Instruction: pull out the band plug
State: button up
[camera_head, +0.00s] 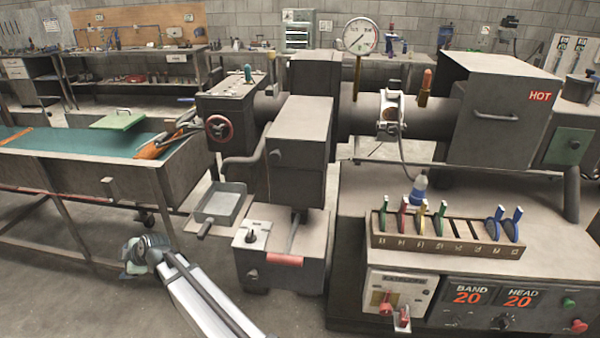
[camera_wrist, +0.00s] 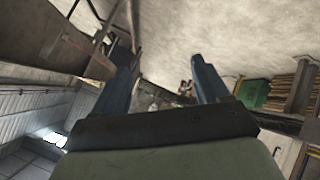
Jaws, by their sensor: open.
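A metal band (camera_head: 391,112) is clamped around the horizontal barrel (camera_head: 360,110). A dark cable runs down from it to a blue and pale plug (camera_head: 419,188) that stands on the machine's bench top, behind the tool rack. How the plug is seated cannot be made out. My gripper (camera_head: 133,264) is low at the left, near the floor beside the teal-topped trough, far from the plug. In the wrist view its two blue-grey fingers (camera_wrist: 163,82) are apart with nothing between them. I cannot make out the plug in the wrist view.
A rack (camera_head: 448,236) with several coloured tools stands in front of the plug. A cabinet marked HOT (camera_head: 500,110) is above right. A BAND and HEAD panel (camera_head: 492,297) is below. A grey tray (camera_head: 220,203) and a low box (camera_head: 280,255) stand between my gripper and the bench.

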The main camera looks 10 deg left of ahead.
jog(key=w+d+r+m+t+y, duration=0.15)
jog(key=w+d+r+m, duration=0.3)
jog(key=w+r, duration=0.8)
jog(key=w+d+r+m+t, duration=0.4)
jog(key=w+r, duration=0.5)
jog(key=r, duration=0.7)
jog(key=w+d+r+m+t+h, duration=0.1)
jog(key=w+d+r+m, duration=0.4)
jog(key=d, duration=0.6)
jog(key=w+d+r+m+h, duration=0.1)
jog(key=w+d+r+m, duration=0.1)
jog(key=d+r, duration=0.7)
jog(key=w+d+r+m+t+h, duration=0.1)
jog(key=w+d+r+m, duration=0.3)
jog(key=d, duration=1)
jog(key=m+g+h, duration=0.5)
jog(key=g+h, duration=0.4)
send_over(421, 183)
jog(key=w, duration=0.2)
jog(key=shift+y, duration=0.25)
notch_tip(421, 183, down, 27)
jog(key=shift+w+r, duration=0.1)
jog(key=shift+d+f+g, duration=0.2)
jog(key=shift+d+g, duration=0.05)
jog(key=shift+d, duration=0.05)
